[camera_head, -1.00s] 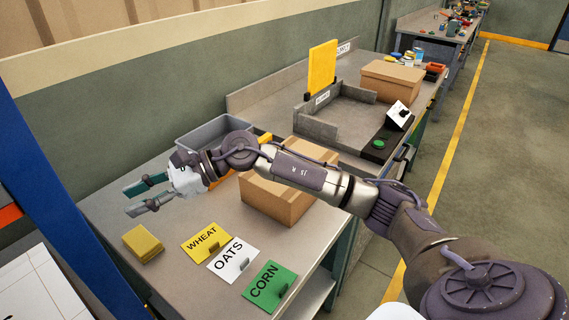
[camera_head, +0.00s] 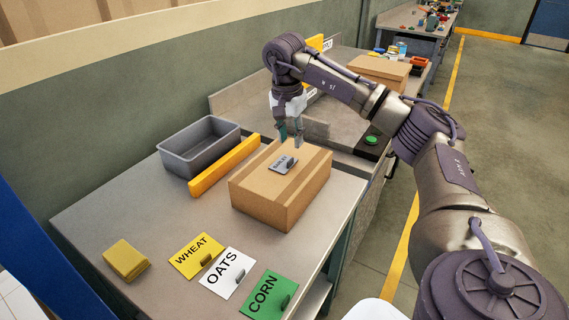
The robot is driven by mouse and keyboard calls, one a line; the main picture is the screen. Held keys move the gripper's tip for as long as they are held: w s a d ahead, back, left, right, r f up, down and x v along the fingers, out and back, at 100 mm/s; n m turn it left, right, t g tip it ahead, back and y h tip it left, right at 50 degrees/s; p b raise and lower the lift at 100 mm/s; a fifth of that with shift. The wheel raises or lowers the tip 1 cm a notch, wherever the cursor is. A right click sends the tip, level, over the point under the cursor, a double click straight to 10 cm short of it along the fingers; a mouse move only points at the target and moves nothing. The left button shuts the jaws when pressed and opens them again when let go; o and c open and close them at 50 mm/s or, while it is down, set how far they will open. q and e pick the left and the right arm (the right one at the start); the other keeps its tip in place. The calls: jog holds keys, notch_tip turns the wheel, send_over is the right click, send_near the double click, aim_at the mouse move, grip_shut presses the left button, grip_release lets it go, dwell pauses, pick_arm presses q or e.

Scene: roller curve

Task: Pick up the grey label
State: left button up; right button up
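The grey label (camera_head: 280,166) lies on top of the closed cardboard box (camera_head: 270,203), with a small dark tab standing up on it. Its printed word is too small to read surely. My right gripper (camera_head: 291,141) points down just above and behind the label, apart from it. Its two fingers are spread with nothing between them. My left gripper is not in view.
Flat cards WHEAT (camera_head: 197,256), OATS (camera_head: 228,272) and CORN (camera_head: 268,295) lie at the front beside a yellow stack (camera_head: 126,260). A grey bin (camera_head: 200,148) and a yellow bar (camera_head: 224,165) stand left of the box. Another cardboard box (camera_head: 378,72) sits behind.

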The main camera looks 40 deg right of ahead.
aim_at(290, 160)
jog(key=shift+f, duration=0.9)
jog(key=shift+w+d+f+p, duration=0.1)
jog(key=shift+f+p, duration=0.35)
jog(key=shift+f, duration=0.9)
jog(key=shift+d+f+p, duration=0.1)
jog(key=shift+f+p, duration=0.35)
jog(key=shift+f, duration=0.9)
jog(key=shift+a, duration=0.1)
grip_shut()
